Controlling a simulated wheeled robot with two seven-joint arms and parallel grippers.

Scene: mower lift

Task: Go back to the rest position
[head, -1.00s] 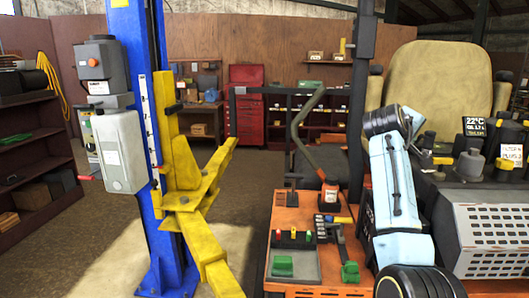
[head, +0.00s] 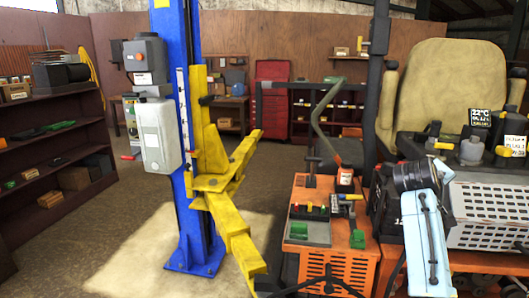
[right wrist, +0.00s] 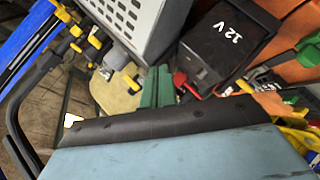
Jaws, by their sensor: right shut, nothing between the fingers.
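My right arm (head: 424,235) stands at the right of the head view as a light blue link with a black joint at its top, in front of the orange cart and the perforated grey panel. Its gripper is not visible in the head view. In the right wrist view, my right gripper (right wrist: 157,82) appears as two green fingers close together beyond a dark bar and a light blue body, with nothing seen between them. My left arm and left gripper do not show in either view.
A blue lift post (head: 180,120) with a yellow arm (head: 228,205) stands left of centre. The orange cart (head: 330,262) carries small tools. A tan seat (head: 445,90) is behind my right arm. A black 12 V box (right wrist: 228,45) shows in the wrist view. Open floor lies front left.

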